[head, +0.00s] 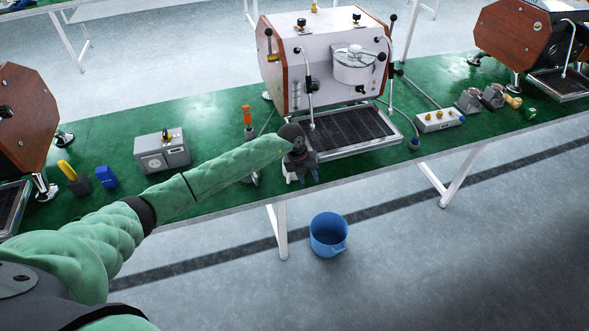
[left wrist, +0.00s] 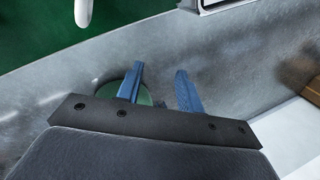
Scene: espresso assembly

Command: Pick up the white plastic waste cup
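My left gripper (head: 309,179) hangs over the front edge of the green-topped bench, just in front of the espresso machine's drip tray (head: 350,130). In the left wrist view its two blue fingers (left wrist: 160,90) are apart, with nothing clearly held between them. A small white thing (head: 289,176) shows beside and partly behind the gripper in the head view; I cannot tell whether it is the waste cup. A white rounded tip (left wrist: 84,12) shows at the top left of the left wrist view, apart from the fingers. My right gripper is not in view.
The white espresso machine (head: 325,65) with wooden sides stands behind the gripper. A grey box (head: 162,152) and a blue block (head: 106,177) lie to the left. A white panel (head: 440,120) is to the right. A blue bucket (head: 325,238) stands on the floor below.

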